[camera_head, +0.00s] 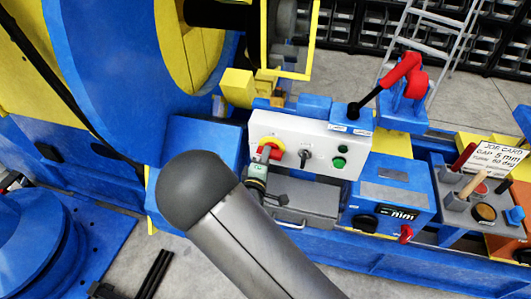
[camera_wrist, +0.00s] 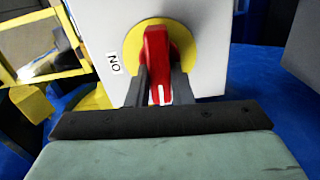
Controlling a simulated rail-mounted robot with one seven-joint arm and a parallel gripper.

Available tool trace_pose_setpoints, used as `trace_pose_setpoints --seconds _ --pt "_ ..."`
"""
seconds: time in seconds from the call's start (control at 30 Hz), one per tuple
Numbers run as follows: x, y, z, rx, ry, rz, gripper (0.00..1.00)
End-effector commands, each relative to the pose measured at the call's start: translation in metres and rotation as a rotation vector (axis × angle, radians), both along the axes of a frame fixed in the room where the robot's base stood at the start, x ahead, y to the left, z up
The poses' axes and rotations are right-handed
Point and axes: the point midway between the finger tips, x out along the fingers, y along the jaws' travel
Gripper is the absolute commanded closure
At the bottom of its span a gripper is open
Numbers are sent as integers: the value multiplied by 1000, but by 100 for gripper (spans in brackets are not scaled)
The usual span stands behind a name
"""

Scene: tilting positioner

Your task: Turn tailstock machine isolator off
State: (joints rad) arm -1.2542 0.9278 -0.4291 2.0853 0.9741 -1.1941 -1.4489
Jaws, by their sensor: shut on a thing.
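The isolator is a red rotary handle (camera_wrist: 155,48) on a round yellow plate (camera_wrist: 185,40), mounted on a white control box (camera_wrist: 215,25). In the wrist view the handle stands upright, with a white mark at its lower end. A small label (camera_wrist: 115,62) reading ON upside down sits left of the plate. My gripper (camera_wrist: 155,80) is shut on the handle, with one dark finger on each side. In the head view the isolator (camera_head: 274,142) is at the left of the box, partly hidden by my gripper (camera_head: 262,163).
A blue unit with a display (camera_head: 390,200) stands at right. A large blue disc (camera_head: 125,70) is at left.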

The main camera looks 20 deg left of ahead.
Motion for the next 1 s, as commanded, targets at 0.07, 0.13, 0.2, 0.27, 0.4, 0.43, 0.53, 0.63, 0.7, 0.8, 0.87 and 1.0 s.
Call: trace_pose_setpoints --seconds 0.07,0.13,0.2,0.27,0.4,0.43,0.53,0.63,0.7,0.8,0.87,1.0 --pt "0 0 1 -30 0 1 100" --pt "0 0 0 -52 -1 1 100" --pt "0 0 0 -66 -1 1 100" --pt "-1 0 -1 -75 -2 1 100" --pt "-1 0 -1 -87 -2 0 100" --pt "-1 0 -1 -87 -2 0 100" --pt "-1 0 -1 -88 -2 1 100" --pt "-1 0 -1 -88 -2 1 100" --pt "-1 0 -1 -88 -2 1 100" --pt "-1 0 -1 -88 -2 1 63" --pt "0 0 -1 -88 -2 1 58" --pt "0 0 -1 -87 -2 1 58"
